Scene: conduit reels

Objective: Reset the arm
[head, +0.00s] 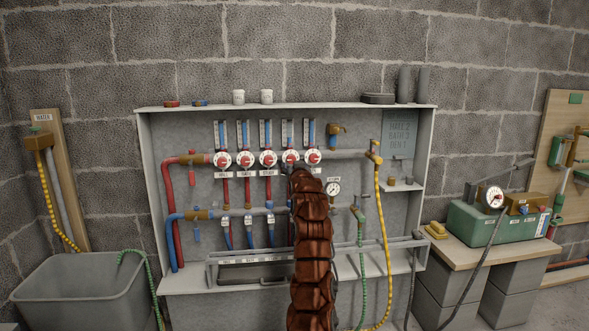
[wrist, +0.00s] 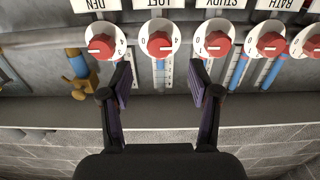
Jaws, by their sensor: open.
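My gripper (wrist: 160,84) is open and empty in the wrist view. Its two dark fingers stand apart below the red LOFT knob (wrist: 160,44), with the knob lined up with the gap between them. The STUDY knob (wrist: 214,44) and the DEN knob (wrist: 101,46) are to either side. No finger visibly grips a knob. In the head view my brown segmented arm (head: 312,245) rises from the bottom to the row of red knobs on the grey manifold cabinet (head: 145,185). The arm hides most of my gripper there.
A brass tap (head: 335,130) and a pressure gauge (head: 333,188) are right of the knobs. A grey tub (head: 75,295) stands at left. A green test pump (head: 490,225) sits on a bench (head: 470,254) at right. A yellow hose (head: 381,215) hangs near the arm.

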